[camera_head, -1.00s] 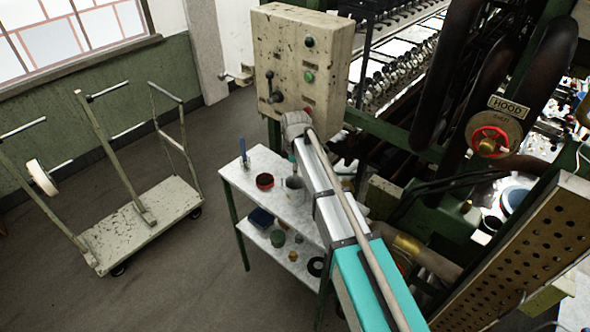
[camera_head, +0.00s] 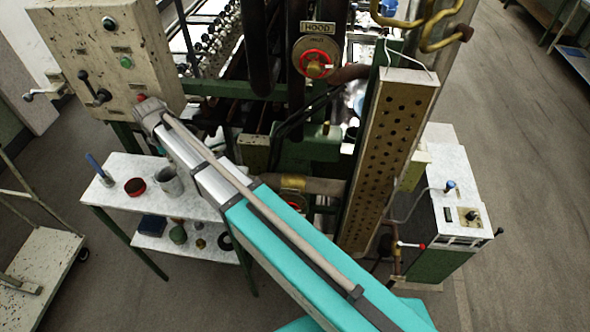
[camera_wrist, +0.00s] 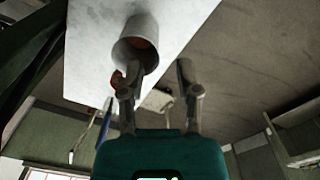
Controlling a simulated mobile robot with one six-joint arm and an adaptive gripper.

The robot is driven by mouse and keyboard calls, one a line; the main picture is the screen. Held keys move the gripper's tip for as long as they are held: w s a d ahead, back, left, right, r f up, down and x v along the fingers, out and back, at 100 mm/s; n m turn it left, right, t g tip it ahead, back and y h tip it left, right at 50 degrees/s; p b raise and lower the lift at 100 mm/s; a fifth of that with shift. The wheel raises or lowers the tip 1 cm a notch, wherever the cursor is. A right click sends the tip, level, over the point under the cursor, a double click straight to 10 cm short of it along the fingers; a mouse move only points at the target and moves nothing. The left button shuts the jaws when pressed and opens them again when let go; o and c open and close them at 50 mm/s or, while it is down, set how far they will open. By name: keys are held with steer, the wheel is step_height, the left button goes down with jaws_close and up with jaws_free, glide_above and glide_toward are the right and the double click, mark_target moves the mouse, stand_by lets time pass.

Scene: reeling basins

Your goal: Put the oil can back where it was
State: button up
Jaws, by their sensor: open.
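No thing in these views is clearly an oil can. A grey metal can with an open mouth (camera_head: 168,181) stands on the white top of the small table (camera_head: 130,168). In the wrist view the grey can (camera_wrist: 137,42) is just beyond my gripper (camera_wrist: 158,68), whose fingers are apart with nothing between them. The left finger overlaps the can's rim in that view; I cannot tell whether they touch. A dark green rounded vessel (camera_head: 178,234) is on the lower shelf. In the head view my arm hides my gripper and part of the table.
A red-rimmed tin (camera_head: 134,187) and a blue upright tool (camera_head: 98,167) are on the tabletop. A dark blue box (camera_head: 152,225) is on the shelf. The control box (camera_head: 105,60) stands behind the table. A perforated panel (camera_head: 390,150) is right of my arm. A trolley (camera_head: 35,265) is left.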

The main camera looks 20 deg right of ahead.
steer(key=s+d+m, duration=0.5)
steer(key=d+m, duration=0.1)
steer(key=d, duration=0.6)
steer(key=s+d+m, duration=0.5)
steer(key=d+m, duration=0.2)
steer(key=d, duration=0.6)
steer(key=s+d+m, duration=0.5)
steer(key=d+m, duration=0.2)
steer(key=d, duration=0.5)
steer(key=shift+d, duration=0.15)
step_height(320, 180, down, 6)
steer(key=b, duration=0.6)
steer(key=shift+f+b, duration=0.25)
steer(key=shift+b, duration=0.05)
